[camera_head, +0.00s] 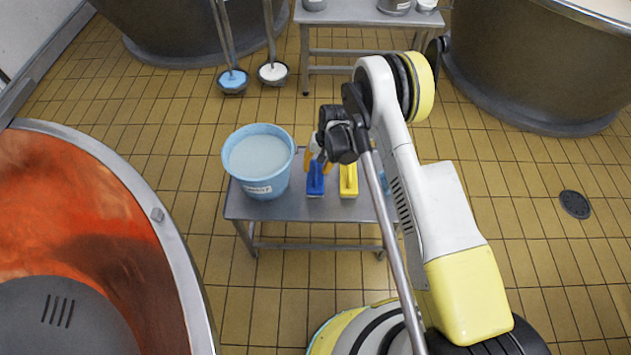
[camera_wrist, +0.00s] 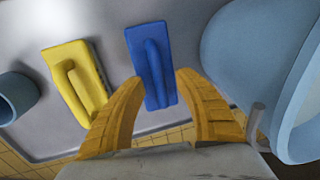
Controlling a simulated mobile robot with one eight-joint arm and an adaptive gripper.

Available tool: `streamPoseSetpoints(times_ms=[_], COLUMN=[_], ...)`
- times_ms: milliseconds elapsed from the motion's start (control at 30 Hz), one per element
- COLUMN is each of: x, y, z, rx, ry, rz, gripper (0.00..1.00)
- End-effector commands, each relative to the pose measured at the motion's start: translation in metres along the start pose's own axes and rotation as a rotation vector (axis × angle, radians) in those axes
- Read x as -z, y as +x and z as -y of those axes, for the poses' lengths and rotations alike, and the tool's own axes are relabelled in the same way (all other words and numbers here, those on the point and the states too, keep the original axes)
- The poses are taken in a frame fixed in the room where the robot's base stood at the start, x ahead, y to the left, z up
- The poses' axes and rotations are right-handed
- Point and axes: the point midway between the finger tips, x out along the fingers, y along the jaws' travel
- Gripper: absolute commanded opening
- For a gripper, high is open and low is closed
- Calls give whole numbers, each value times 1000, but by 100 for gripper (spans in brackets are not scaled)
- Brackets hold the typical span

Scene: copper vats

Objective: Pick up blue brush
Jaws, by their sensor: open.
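The blue brush (camera_head: 316,182) lies on a small metal table beside a yellow brush (camera_head: 348,181). In the wrist view the blue brush (camera_wrist: 152,66) is a flat rectangular block with a raised handle along its top. My gripper (camera_head: 322,158) is above the far part of the table, over the blue brush. In the wrist view my gripper's two orange fingers (camera_wrist: 157,82) are spread apart, with the near end of the blue brush showing between their tips. Nothing is held. In the head view the gripper hides the far end of the blue brush.
A blue bucket (camera_head: 258,160) of pale liquid stands left of the brushes, close to the gripper. The yellow brush (camera_wrist: 77,80) and a small blue-grey container (camera_wrist: 17,96) lie on the other side. The metal table (camera_head: 290,208) is bare along its front. A copper vat (camera_head: 75,220) stands left.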

Motion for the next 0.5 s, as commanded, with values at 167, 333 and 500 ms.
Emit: streamPoseSetpoints(times_ms=[167,333,500], x=[0,0,0], y=[11,10,9], z=[0,0,0], rx=[0,0,0], ry=[0,0,0], rz=[0,0,0], gripper=[39,23,0])
